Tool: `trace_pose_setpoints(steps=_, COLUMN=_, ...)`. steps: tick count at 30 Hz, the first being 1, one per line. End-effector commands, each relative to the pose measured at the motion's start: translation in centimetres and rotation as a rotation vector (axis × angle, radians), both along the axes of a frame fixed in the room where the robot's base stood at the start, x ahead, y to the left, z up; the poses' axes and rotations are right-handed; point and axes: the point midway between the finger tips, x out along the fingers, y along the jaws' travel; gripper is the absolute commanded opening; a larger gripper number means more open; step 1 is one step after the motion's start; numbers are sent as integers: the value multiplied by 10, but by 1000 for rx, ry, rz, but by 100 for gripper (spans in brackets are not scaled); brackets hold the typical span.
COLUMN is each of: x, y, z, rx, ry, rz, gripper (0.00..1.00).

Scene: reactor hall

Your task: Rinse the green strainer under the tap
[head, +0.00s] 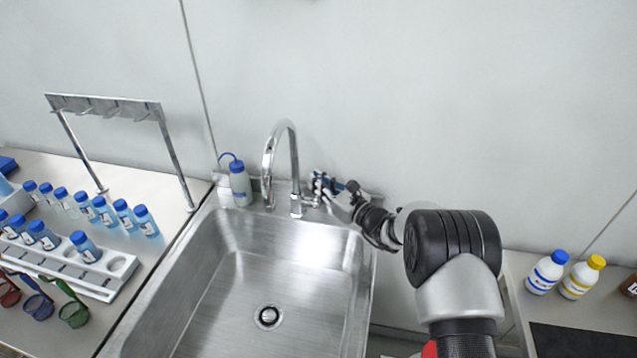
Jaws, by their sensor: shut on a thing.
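The green strainer (73,314) lies at the lower left on the counter, beside the blue strainer (38,307) and in front of the vial rack. The chrome tap (294,160) rises at the back of the steel sink (205,262), its arched spout hanging over the basin. My gripper (322,188) is at the right side of the tap's base, far from the green strainer. It is shut on the tap's handle, which my fingers mostly hide. No water stream can be made out under the spout.
A white rack (100,288) of blue-capped vials and a metal hanging stand (105,106) occupy the left counter. A wash bottle (240,184) stands left of the tap. White bottles (547,272) stand on the right counter. The basin is empty around its drain (268,317).

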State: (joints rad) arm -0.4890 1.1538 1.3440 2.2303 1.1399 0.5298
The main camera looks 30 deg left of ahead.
Motion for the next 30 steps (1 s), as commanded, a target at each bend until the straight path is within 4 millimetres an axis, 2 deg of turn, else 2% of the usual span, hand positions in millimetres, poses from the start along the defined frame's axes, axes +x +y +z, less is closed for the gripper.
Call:
trace_pose_setpoints(steps=5, x=0, y=0, z=-1, rx=2, ry=-5, rz=0, gripper=0)
trace_pose_setpoints(steps=15, x=-10, y=-3, z=-3, rx=39, ry=-124, rz=-1, gripper=0)
trace_pose_setpoints(steps=23, x=-10, y=-4, z=-1, rx=39, ry=-126, rz=-1, gripper=0)
trace_pose_setpoints(steps=24, x=-10, y=-4, z=-1, rx=39, ry=-125, rz=-1, gripper=10)
trace_pose_setpoints(steps=30, x=-10, y=-4, z=-1, rx=40, ry=-126, rz=-1, gripper=23)
